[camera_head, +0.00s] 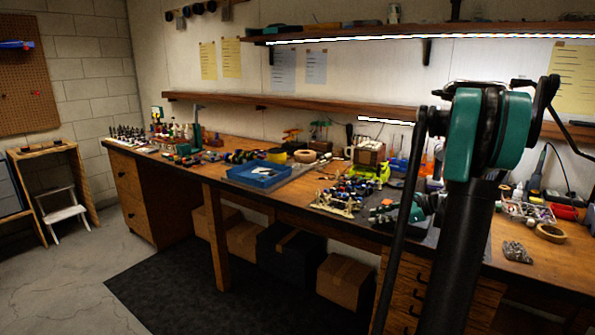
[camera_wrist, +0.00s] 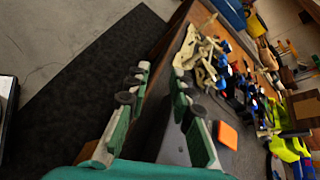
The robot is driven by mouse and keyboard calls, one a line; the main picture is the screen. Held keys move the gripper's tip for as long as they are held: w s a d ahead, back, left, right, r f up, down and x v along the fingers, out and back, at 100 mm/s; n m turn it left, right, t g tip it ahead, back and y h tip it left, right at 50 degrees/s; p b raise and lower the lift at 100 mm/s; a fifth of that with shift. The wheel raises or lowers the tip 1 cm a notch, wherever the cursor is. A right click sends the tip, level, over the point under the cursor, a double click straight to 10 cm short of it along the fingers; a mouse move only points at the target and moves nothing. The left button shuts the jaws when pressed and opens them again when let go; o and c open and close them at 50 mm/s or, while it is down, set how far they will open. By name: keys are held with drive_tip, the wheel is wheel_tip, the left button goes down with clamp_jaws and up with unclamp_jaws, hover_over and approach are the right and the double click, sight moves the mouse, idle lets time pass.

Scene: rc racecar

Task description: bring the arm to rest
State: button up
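My gripper (camera_wrist: 160,78) shows in the wrist view with its two green and grey fingers spread apart. Nothing is between them; the bench edge and the dark mat (camera_wrist: 176,140) show through the gap. In the head view my arm (camera_head: 472,200) rises dark and green at the right. My gripper is partly hidden behind it, low over the bench beside the mat's parts.
The wooden workbench (camera_head: 285,205) is crowded. A blue tray (camera_head: 258,173), beige parts (camera_head: 338,204) and a yellow-green item (camera_head: 371,172) stand on it. An orange block (camera_wrist: 227,135) lies near my fingers. Shelves (camera_head: 300,108) run above; floor (camera_head: 70,285) is clear at left.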

drive_tip(key=s+a+f+n+g+h, duration=0.1)
drive_tip(key=s+a+f+n+h, duration=0.3)
drive_tip(key=s, duration=0.3)
drive_tip(key=s+a+f+n+g+h, duration=0.1)
drive_tip(key=s+a+f+n+g, duration=0.15)
drive_tip(key=s+a+n, duration=0.35)
drive_tip(key=s+f+n+h, duration=0.3)
drive_tip(key=s+n, duration=0.1)
drive_tip(key=s, duration=0.4)
drive_tip(key=s+d+f+n+t+h, duration=0.1)
drive_tip(key=s+f+n+h, duration=0.2)
drive_tip(key=s, duration=0.4)
drive_tip(key=shift+s+d+f+n, duration=0.3)
drive_tip(key=shift+f+n, duration=0.25)
drive_tip(key=shift+n, duration=0.45)
